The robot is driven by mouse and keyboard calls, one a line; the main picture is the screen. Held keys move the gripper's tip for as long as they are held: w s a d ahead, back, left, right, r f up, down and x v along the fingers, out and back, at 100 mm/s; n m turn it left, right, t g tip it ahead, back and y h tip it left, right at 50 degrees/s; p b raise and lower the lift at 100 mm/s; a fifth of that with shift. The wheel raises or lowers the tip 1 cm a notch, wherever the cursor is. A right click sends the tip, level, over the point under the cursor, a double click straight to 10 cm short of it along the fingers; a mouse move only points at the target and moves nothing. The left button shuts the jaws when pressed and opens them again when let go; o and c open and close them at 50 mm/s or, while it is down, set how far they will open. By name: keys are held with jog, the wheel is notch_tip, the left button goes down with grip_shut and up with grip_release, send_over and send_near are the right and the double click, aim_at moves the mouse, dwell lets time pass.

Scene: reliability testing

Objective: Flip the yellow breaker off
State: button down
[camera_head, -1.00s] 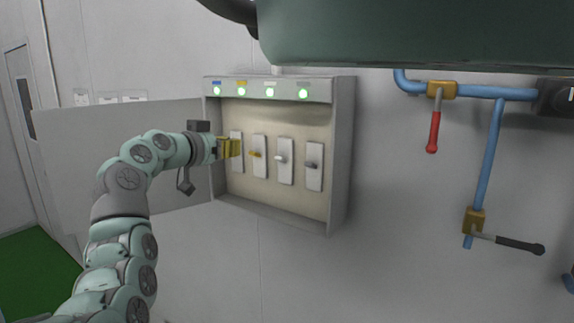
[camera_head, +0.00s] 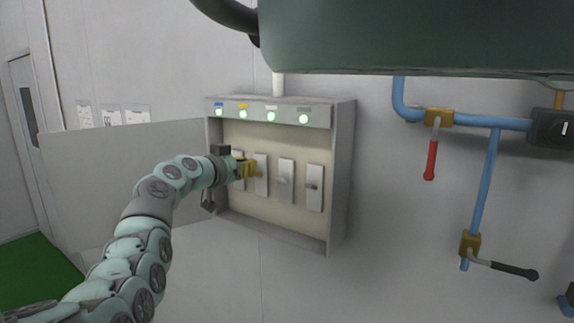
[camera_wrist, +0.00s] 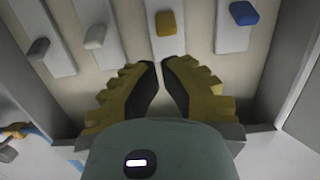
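The open breaker box (camera_head: 342,170) holds a row of white plates with switches. In the wrist view the yellow breaker lever (camera_wrist: 166,23) sits on its plate just ahead of my fingertips, with a small gap visible. In the head view my gripper (camera_head: 255,168) is in front of the yellow breaker's plate (camera_head: 262,184) and hides its lever. My gripper also shows in the wrist view (camera_wrist: 160,66). Its yellow fingers with dark pads are drawn together, tips almost touching, with nothing between them.
The blue lever (camera_wrist: 243,13) is right of the yellow one in the wrist view; the white (camera_wrist: 95,37) and grey (camera_wrist: 39,48) levers are left. Green lights (camera_head: 243,114) glow above. The box door (camera_head: 120,180) hangs open behind my arm. Blue pipes (camera_head: 485,190) run at the right.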

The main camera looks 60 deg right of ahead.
aim_at(262, 164)
jog(key=shift+s+d+r+p, duration=0.1)
jog(key=shift+d+p, duration=0.6)
jog(key=shift+d, duration=0.4)
jog(key=shift+d+f, duration=0.3)
jog(key=shift+f, duration=0.1)
jog(key=shift+d+f, duration=0.1)
jog(key=shift+d, duration=0.6)
jog(key=shift+d+b, duration=0.25)
jog(key=shift+b, duration=0.05)
jog(key=shift+a+f+b, duration=0.1)
jog(key=shift+f+b, duration=0.05)
jog(key=shift+b, duration=0.5)
jog(key=shift+w+f+b, duration=0.2)
jog(key=shift+b, duration=0.85)
jog(key=shift+a+r+h+b, duration=0.1)
jog(key=shift+r+h+b, duration=0.15)
jog(key=shift+b, duration=0.3)
